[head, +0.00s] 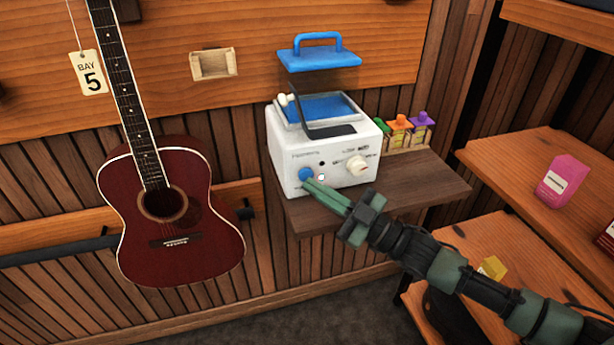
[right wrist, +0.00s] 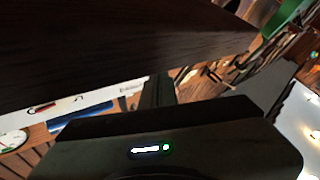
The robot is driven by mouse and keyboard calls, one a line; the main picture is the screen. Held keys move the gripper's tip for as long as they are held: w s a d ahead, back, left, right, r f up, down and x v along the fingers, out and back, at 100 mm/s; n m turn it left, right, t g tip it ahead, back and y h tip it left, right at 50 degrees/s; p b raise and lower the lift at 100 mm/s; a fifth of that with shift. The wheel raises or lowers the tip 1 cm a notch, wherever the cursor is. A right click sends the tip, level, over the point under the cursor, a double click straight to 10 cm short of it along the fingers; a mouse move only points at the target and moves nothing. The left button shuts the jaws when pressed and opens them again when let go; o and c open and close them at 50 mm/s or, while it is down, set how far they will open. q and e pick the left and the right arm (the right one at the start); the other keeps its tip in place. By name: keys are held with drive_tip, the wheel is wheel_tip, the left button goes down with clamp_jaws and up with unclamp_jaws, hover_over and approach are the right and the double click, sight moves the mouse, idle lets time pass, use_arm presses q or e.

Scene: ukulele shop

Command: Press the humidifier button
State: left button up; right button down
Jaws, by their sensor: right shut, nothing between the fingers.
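The white humidifier (head: 325,148) stands on a small wooden shelf in the head view, with a blue button (head: 306,174) low on its front left and a pale knob (head: 356,164) to the right. A small dark dot sits between them. My right gripper (head: 308,183) is shut and empty. Its fingertips are at the lower right edge of the blue button; I cannot tell whether they touch it. The right wrist view is mostly filled by dark surfaces close to the camera, and the fingertips are not clear there. My left gripper is not in view.
A blue lid (head: 318,60) with a handle is above the humidifier. Several small coloured bottles (head: 402,128) stand right of it on the shelf (head: 425,185). A dark red guitar (head: 172,215) hangs at left. Wooden shelves (head: 525,160) with a pink box (head: 562,180) are at right.

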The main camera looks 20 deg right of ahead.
drive_tip(key=shift+w, duration=0.6)
idle(0.7)
drive_tip(key=shift+s, duration=0.1)
drive_tip(key=shift+s+p, duration=0.35)
drive_tip(key=shift+s, duration=0.5)
drive_tip(key=s+p, duration=0.3)
drive_tip(key=s, duration=0.3)
drive_tip(key=shift+d, duration=0.15)
